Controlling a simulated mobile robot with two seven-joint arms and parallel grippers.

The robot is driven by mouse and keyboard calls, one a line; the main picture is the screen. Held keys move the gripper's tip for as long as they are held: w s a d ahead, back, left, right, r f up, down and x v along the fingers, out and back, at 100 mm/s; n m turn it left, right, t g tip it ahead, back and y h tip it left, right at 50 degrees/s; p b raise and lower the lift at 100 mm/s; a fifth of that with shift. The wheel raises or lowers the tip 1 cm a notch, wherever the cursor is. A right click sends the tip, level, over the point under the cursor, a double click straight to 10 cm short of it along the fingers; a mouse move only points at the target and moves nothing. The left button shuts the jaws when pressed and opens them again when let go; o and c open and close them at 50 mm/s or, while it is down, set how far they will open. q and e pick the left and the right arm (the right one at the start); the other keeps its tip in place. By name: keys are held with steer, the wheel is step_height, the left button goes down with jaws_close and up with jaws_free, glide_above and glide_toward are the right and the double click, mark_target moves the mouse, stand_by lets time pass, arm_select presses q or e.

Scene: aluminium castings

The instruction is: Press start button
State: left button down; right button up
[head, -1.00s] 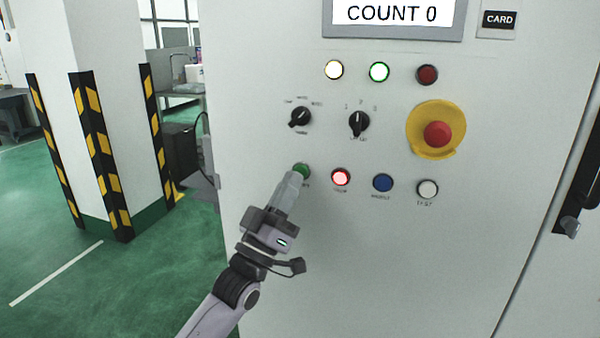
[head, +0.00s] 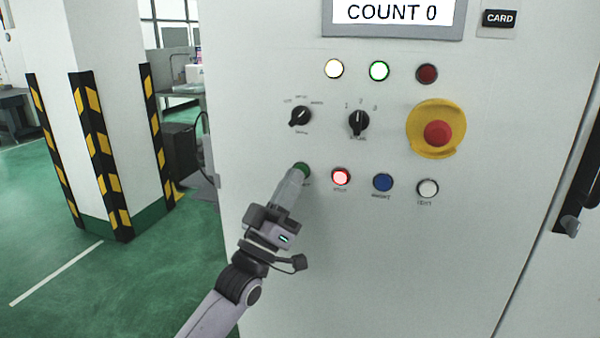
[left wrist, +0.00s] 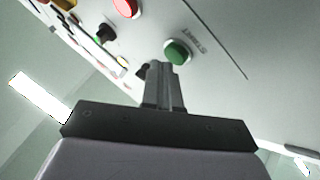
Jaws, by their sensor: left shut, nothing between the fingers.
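The green start button (head: 302,169) is the leftmost in the lower row on the light grey cabinet front. It also shows in the left wrist view (left wrist: 177,51), with a label reading START beside it. My left gripper (head: 296,176) is shut and empty, its fingertips right at the button and covering its lower part in the head view. In the left wrist view the fingertips lie just below the button; I cannot tell whether they touch it. My right gripper is not in view.
A lit red button (head: 341,177), a blue button (head: 383,183) and a white button (head: 428,188) sit to the right. Above are two black knobs, three lamps and a red emergency stop (head: 438,133). The display (head: 392,13) reads COUNT 0. A striped pillar (head: 100,120) stands left.

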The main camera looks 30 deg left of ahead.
arm_select(q)
steer(key=shift+w+a+h, duration=0.1)
steer(key=shift+w+h, duration=0.2)
steer(key=shift+w, duration=0.15)
stand_by(0.7)
steer(key=shift+s, duration=0.15)
steer(key=shift+s+d+p, duration=0.2)
steer(key=shift+s+p, duration=0.1)
steer(key=shift+s, duration=0.4)
steer(key=s+p, duration=0.1)
steer(key=s, duration=0.1)
steer(key=s+d, duration=0.1)
steer(key=s, duration=0.2)
steer(key=shift+d+p, duration=0.1)
steer(key=shift+p, duration=0.3)
steer(key=shift+w, duration=0.1)
stand_by(0.5)
